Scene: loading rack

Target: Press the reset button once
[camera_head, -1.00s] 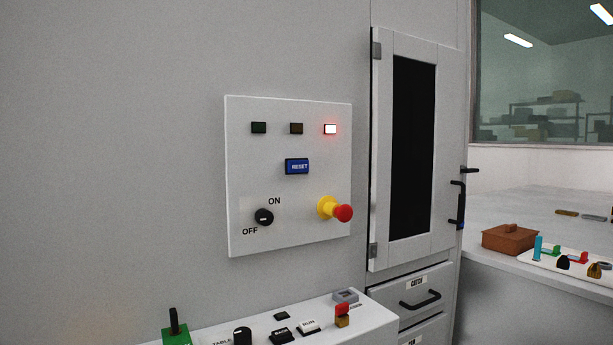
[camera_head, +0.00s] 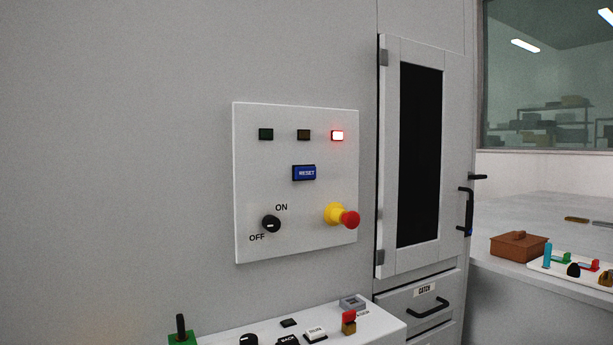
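The blue RESET button (camera_head: 304,173) is in the middle of a white control panel (camera_head: 252,190) on the grey wall. Three indicator lamps sit above it: a dark green one (camera_head: 266,134), a dark amber one (camera_head: 303,135) and a lit red one (camera_head: 337,135). Below it are a black ON/OFF knob (camera_head: 271,224) and a red emergency stop (camera_head: 350,219) on a yellow base. Neither of my grippers is in view, and nothing covers the button.
A white console (camera_head: 385,325) with a knob, switches and a green-based lever (camera_head: 181,330) juts out below the panel. Right of the panel are a cabinet door (camera_head: 390,200) with a dark window and a CATCH drawer (camera_head: 410,300). A brown box (camera_head: 519,247) sits on the right counter.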

